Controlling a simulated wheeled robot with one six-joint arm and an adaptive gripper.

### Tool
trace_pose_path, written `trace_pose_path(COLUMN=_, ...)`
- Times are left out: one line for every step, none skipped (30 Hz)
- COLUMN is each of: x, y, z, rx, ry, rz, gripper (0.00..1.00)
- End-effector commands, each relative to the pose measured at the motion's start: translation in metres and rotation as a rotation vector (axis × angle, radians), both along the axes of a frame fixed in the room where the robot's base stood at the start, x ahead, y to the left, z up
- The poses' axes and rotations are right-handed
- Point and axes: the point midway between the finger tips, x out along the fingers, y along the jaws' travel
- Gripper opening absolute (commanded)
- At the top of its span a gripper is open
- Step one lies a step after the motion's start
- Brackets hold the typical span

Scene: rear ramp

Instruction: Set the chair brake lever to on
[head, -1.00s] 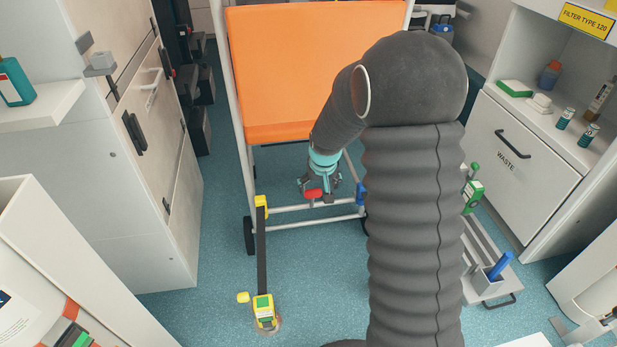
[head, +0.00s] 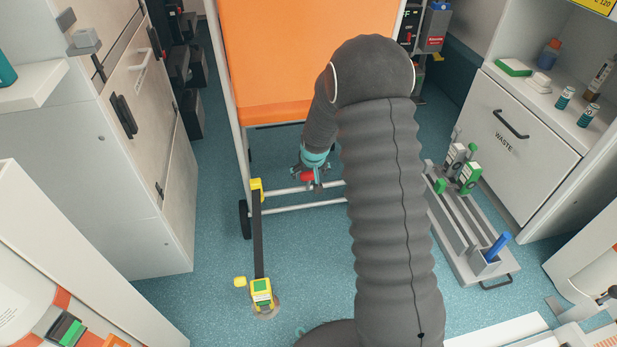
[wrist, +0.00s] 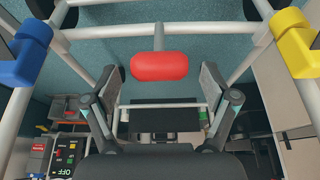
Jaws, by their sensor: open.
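The chair (head: 268,60) has an orange back on a pale tubular frame. Its brake lever (head: 308,177) has a red end and sits low on the frame by the rear crossbar. In the wrist view the red lever end (wrist: 158,66) is on a short grey stem that meets the crossbar. My gripper (wrist: 157,88) is open, its two fingers spread to the left and right of the red end, with nothing between them in contact. In the head view my gripper (head: 311,168) is right at the lever, partly covering it. I cannot read the lever's setting.
A yellow-ended strap (head: 259,235) runs from the frame to the floor. In the wrist view a blue clamp (wrist: 28,52) and a yellow clamp (wrist: 292,45) flank the frame. A grey rack (head: 468,235) stands right, by the waste cabinet (head: 520,140).

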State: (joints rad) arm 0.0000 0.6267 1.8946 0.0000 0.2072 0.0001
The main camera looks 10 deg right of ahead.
Motion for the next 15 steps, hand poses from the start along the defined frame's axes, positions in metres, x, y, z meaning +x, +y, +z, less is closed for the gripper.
trace_pose_path(x=0.003, y=0.000, z=-0.007, rx=0.000, ry=0.001, rz=0.000, gripper=0.85)
trace_pose_path(x=0.004, y=0.000, z=-0.010, rx=0.000, ry=0.001, rz=0.000, gripper=0.85)
trace_pose_path(x=0.005, y=0.000, z=-0.013, rx=0.000, ry=0.001, rz=0.000, gripper=0.85)
trace_pose_path(x=0.006, y=0.000, z=-0.016, rx=0.000, ry=0.002, rz=0.000, gripper=0.85)
trace_pose_path(x=0.007, y=0.000, z=-0.017, rx=0.000, ry=0.001, rz=0.000, gripper=0.85)
trace_pose_path(x=0.008, y=0.000, z=-0.019, rx=0.000, ry=0.000, rz=0.000, gripper=0.85)
trace_pose_path(x=0.008, y=0.000, z=-0.020, rx=0.000, ry=0.000, rz=0.000, gripper=0.85)
trace_pose_path(x=0.009, y=0.000, z=-0.020, rx=0.000, ry=0.000, rz=0.000, gripper=0.85)
trace_pose_path(x=0.009, y=0.000, z=-0.021, rx=0.000, ry=-0.001, rz=0.000, gripper=0.85)
trace_pose_path(x=0.009, y=0.000, z=-0.021, rx=0.000, ry=-0.001, rz=0.000, gripper=0.85)
trace_pose_path(x=0.009, y=0.000, z=-0.021, rx=0.000, ry=-0.001, rz=0.000, gripper=0.85)
trace_pose_path(x=0.009, y=0.000, z=-0.021, rx=0.000, ry=-0.001, rz=0.000, gripper=0.85)
trace_pose_path(x=0.009, y=0.000, z=-0.021, rx=0.000, ry=-0.001, rz=0.000, gripper=0.85)
trace_pose_path(x=0.009, y=0.000, z=-0.021, rx=0.000, ry=-0.001, rz=0.000, gripper=0.85)
trace_pose_path(x=0.009, y=0.000, z=-0.021, rx=0.000, ry=-0.001, rz=0.000, gripper=0.85)
